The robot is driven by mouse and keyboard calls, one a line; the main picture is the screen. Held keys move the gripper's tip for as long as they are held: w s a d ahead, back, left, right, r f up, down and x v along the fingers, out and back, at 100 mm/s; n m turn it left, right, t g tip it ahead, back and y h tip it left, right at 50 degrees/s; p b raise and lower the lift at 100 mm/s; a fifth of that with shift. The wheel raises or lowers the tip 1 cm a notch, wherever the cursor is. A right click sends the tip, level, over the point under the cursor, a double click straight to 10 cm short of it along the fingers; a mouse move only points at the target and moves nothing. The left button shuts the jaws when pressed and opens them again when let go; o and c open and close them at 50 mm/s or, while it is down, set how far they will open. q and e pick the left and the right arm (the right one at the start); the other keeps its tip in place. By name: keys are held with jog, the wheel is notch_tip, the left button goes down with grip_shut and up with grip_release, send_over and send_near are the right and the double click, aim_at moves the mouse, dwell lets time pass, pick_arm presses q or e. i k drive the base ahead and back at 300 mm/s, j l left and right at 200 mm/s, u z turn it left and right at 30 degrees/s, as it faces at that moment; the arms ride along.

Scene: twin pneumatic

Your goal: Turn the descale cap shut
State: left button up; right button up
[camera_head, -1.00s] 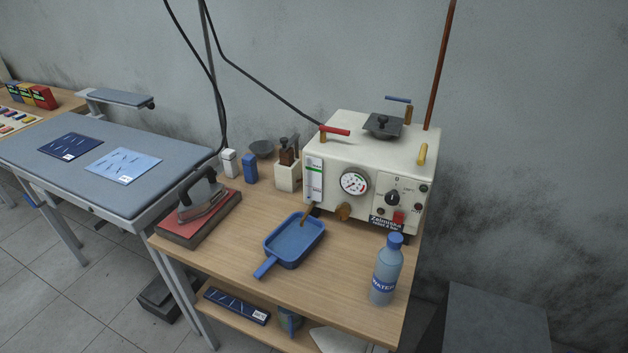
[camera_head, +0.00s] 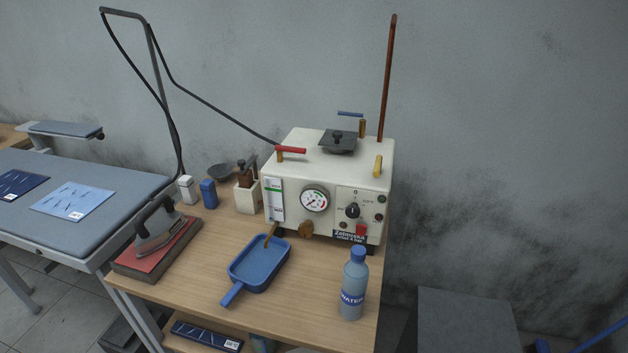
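The white steam boiler (camera_head: 285,163) stands at the back right of the wooden table. A round brass-brown cap (camera_head: 306,229) sits low on its front, below the gauge; it may be the descale cap, and I cannot tell whether it is shut. A small brass spout or tap (camera_head: 270,235) is left of it, over the blue tray (camera_head: 259,263). A dark lid with a knob (camera_head: 338,142) is on the boiler's top. Neither of my grippers is in view.
A water bottle (camera_head: 353,284) stands upright near the table's front right. An iron (camera_head: 157,227) rests on a red pad at left. A grey block (camera_head: 465,325) stands right of the table. Bare tabletop (camera_head: 310,285) lies between tray and bottle.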

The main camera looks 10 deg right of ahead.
aim_at(305, 230)
jog(key=l+u, duration=0.35)
jog(key=k+l+u, duration=0.15)
jog(key=l+u, duration=0.25)
